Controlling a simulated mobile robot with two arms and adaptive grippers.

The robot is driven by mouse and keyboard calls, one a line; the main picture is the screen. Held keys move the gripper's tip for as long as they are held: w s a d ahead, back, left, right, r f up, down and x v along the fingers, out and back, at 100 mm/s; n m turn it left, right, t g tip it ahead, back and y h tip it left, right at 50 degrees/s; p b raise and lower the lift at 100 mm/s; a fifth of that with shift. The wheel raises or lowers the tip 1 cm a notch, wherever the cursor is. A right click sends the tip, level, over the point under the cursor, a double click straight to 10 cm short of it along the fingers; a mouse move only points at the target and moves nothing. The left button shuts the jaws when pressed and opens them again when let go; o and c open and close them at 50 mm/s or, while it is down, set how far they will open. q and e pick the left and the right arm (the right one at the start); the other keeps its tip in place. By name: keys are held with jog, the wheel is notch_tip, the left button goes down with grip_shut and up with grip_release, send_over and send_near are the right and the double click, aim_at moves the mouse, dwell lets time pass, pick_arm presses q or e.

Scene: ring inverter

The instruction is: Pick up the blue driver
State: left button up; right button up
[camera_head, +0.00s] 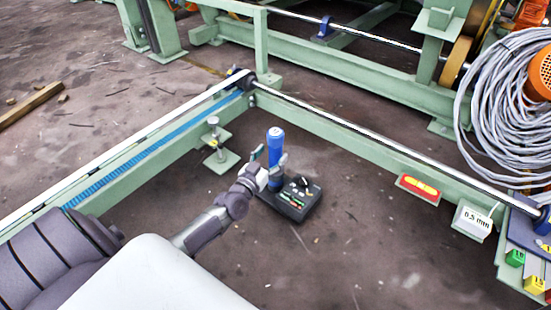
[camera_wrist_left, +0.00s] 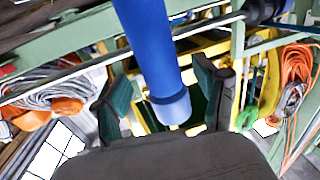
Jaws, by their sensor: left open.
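The blue driver (camera_head: 275,143) stands upright at the far left side of a small dark box (camera_head: 295,203). My left gripper is open, with one finger on each side of the driver. In the left wrist view, the driver (camera_wrist_left: 150,50) runs down from the top edge between the two green-padded fingers (camera_wrist_left: 160,85). Its pale end lies near the palm. Gaps show between the driver and both fingers. My right gripper is in neither view.
A green frame with a pale rail (camera_head: 380,146) runs behind and right of the box. A blue strip (camera_head: 150,155) and a small post on a green plate (camera_head: 214,140) lie left. A grey cable coil (camera_head: 490,110) hangs right. Dark floor in front is clear.

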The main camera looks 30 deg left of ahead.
aim_at(272, 153)
pick_arm(q)
jog(key=shift+w+a+f+b, duration=0.1)
jog(key=shift+w+b, duration=0.25)
jog(key=shift+w, duration=0.45)
jog(key=shift+w+a+f+b, duration=0.1)
jog(key=shift+w+b, duration=0.2)
jog(key=shift+w, duration=0.45)
jog(key=shift+r, duration=0.1)
jog(key=shift+c, duration=0.2)
jog(key=c, duration=1.3)
jog(key=shift+r, duration=0.15)
grip_shut()
